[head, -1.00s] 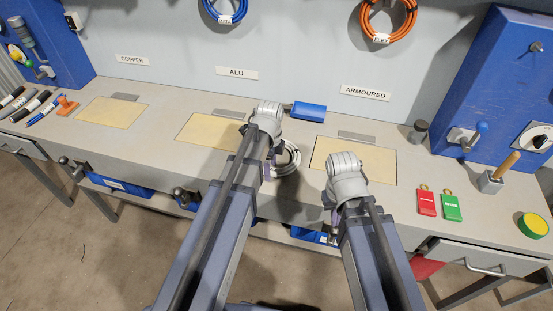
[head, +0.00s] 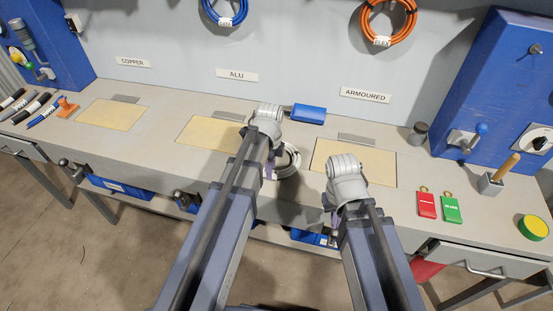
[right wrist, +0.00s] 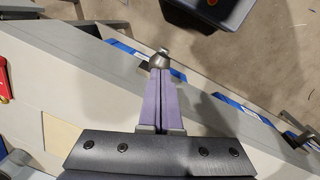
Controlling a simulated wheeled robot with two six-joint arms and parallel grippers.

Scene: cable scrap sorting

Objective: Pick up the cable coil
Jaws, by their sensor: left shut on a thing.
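The cable coil (head: 290,160) is a pale grey-white ring in the head view, at the bench's middle, between the ALU and ARMOURED pads. My left gripper (head: 269,172) is at the coil's left side, shut on it. The left wrist hides part of the coil and the grip. I cannot tell for sure whether the coil is clear of the bench. My right gripper (right wrist: 160,88) shows in the right wrist view with its purple fingers together and nothing visible between them. In the head view its wrist is near the bench's front edge.
Tan pads lie under the COPPER (head: 133,62), ALU (head: 237,75) and ARMOURED (head: 365,94) signs. A blue box (head: 309,113) lies behind the coil. Red (head: 427,204) and green (head: 451,208) tags lie to the right. Pens and a stamp are at far left.

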